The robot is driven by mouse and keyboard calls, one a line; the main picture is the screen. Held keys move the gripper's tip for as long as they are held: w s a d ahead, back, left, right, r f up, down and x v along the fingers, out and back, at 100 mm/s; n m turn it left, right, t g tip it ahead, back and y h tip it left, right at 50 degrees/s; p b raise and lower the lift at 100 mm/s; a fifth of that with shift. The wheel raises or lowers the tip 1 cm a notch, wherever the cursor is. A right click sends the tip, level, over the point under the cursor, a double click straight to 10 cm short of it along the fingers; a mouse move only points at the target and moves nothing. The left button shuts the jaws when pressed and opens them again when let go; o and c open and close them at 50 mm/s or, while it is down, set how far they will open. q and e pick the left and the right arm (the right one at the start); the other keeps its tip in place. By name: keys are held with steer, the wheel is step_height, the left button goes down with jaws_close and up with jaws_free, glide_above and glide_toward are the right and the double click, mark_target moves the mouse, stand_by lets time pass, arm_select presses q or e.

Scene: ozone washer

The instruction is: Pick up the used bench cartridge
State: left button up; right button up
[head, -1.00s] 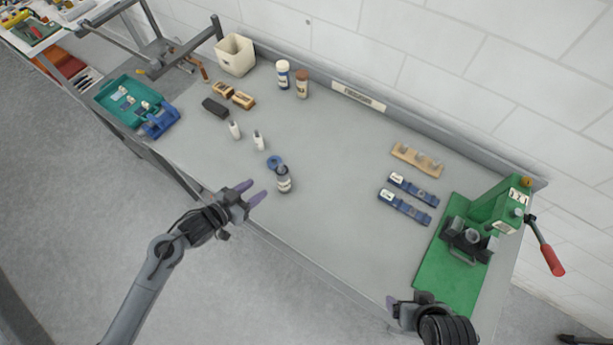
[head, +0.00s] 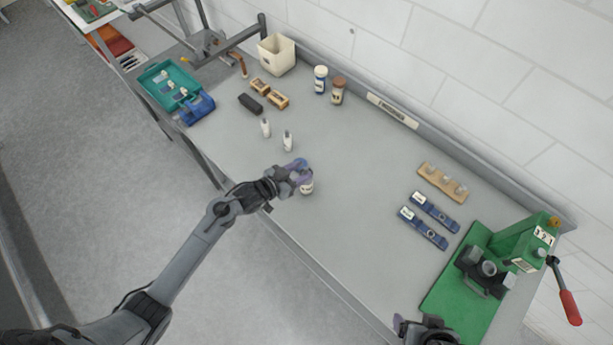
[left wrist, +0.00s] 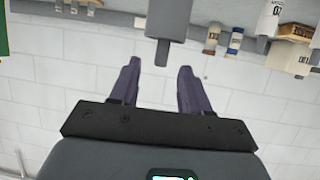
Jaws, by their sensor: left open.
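A grey cylinder with a white label (head: 307,187), which I take to be the used bench cartridge, stands on the bench near its front edge. My left gripper (head: 300,170) is over it and hides its upper part. In the left wrist view, the grey cylinder (left wrist: 168,25) shows upside down with a narrower end. This end lies between the tips of my open left gripper (left wrist: 160,65), with gaps on both sides. Two small white bottles, one of them a white bottle (head: 287,141), stand to the left. My right gripper (head: 410,325) is partly cut off at the bottom edge.
A green press (head: 490,265) with a red-handled lever stands at the right. Two blue holders, including a blue holder (head: 423,228), and a wooden rack (head: 442,182) lie beside it. A teal tray (head: 158,80) and a cream bin (head: 277,54) are at the left. The bench middle is clear.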

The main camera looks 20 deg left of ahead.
arm_select(q)
steer(key=shift+w+d+f, duration=0.25)
steer(key=shift+w+f, duration=0.05)
steer(key=shift+w, duration=0.3)
jaws_close()
